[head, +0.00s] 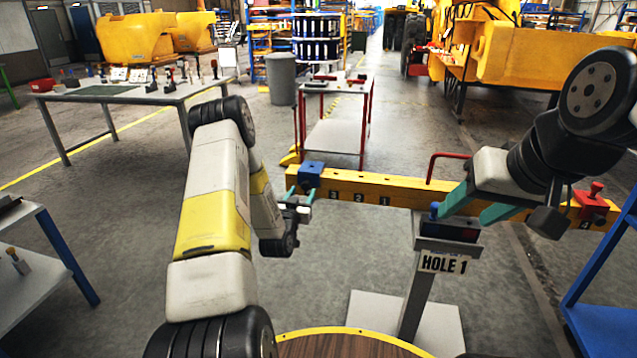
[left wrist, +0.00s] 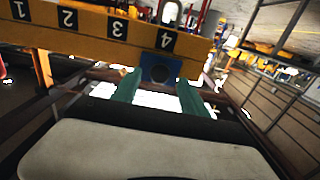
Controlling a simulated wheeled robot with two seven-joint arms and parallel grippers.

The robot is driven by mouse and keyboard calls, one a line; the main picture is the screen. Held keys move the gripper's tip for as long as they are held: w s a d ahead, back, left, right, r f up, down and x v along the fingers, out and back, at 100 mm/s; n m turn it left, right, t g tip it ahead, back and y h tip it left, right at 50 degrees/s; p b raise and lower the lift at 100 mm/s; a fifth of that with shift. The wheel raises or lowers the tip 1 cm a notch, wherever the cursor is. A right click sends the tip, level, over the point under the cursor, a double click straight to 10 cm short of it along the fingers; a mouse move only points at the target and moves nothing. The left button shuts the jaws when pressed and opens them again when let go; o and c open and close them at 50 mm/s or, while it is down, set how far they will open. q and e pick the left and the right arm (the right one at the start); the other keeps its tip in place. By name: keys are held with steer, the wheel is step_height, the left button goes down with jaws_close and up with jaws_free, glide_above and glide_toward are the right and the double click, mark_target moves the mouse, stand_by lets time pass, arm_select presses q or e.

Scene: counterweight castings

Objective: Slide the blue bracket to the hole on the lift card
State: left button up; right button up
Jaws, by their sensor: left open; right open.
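The blue bracket (head: 311,171) sits at the left end of the yellow beam (head: 405,184). In the left wrist view the bracket (left wrist: 160,70) is beside the label 4 on the beam (left wrist: 85,31). The lift card (head: 443,263) reads "HOLE 1" on a post below the beam. My left gripper (head: 302,199) is open in front of the bracket. Its green fingers (left wrist: 159,91) show at either side of the bracket's near face; contact cannot be told. My right gripper (head: 478,206) is open near the top of the card's post, with no object visible between its fingers.
A red bracket (head: 592,204) sits on the beam's right part, next to a 4 label. A red handle (head: 447,164) rises behind the beam. A small blue knob (head: 434,209) is on the post beside my right gripper. A blue-framed shelf (head: 605,290) stands at right.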

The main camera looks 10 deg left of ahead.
mark_target(305, 188)
arm_select(q)
steer(key=w, duration=0.5)
steer(key=shift+d, duration=0.1)
steer(key=shift+c, duration=0.2)
jaws_close()
stand_by(1.1)
